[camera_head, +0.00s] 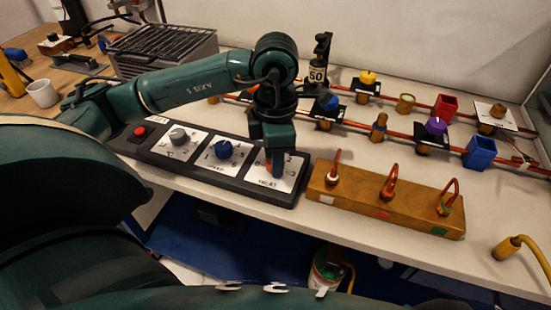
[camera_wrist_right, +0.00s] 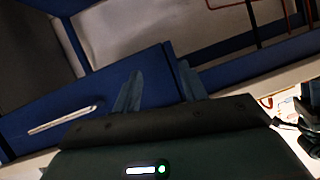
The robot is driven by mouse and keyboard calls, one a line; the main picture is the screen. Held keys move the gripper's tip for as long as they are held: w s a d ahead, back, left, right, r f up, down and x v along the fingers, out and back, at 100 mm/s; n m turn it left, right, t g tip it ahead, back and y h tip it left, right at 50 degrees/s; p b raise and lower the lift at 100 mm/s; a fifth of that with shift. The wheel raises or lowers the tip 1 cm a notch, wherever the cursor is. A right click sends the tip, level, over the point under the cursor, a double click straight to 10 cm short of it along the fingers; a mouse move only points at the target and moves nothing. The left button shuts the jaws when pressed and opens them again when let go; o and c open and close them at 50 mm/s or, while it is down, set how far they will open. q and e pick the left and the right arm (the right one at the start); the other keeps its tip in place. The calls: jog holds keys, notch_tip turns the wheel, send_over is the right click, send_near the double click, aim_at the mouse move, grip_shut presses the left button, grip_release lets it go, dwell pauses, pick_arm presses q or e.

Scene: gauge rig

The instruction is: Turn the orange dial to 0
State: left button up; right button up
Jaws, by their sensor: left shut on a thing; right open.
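A dark control panel (camera_head: 150,154) lies along the front of the table, with a row of dials on white marked plates. The right-hand plate (camera_head: 291,177) is under my left gripper (camera_head: 278,170). This gripper points down and is shut on the dial there, which its fingers hide almost wholly, so I cannot read the dial's setting. A blue dial (camera_head: 223,149) and a grey dial (camera_head: 178,137) sit to its left. My right gripper (camera_wrist_right: 158,90) shows in the right wrist view, with its fingers apart and nothing between them.
A red button (camera_head: 140,131) is at the panel's left end. A wooden block (camera_head: 350,203) with several cable loops stands just right of the panel. Behind are red pipes with coloured valves, a red box (camera_head: 445,106) and a blue box (camera_head: 480,152). A white mug (camera_head: 43,93) stands left.

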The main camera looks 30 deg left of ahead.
pick_arm(q)
jog(key=shift+n+b, duration=0.3)
jog(key=shift+n, duration=0.7)
jog(key=o, duration=1)
notch_tip(320, 180, up, 13)
jog(key=p, duration=0.2)
jog(key=shift+r+p, duration=0.1)
jog(key=shift+p, duration=0.2)
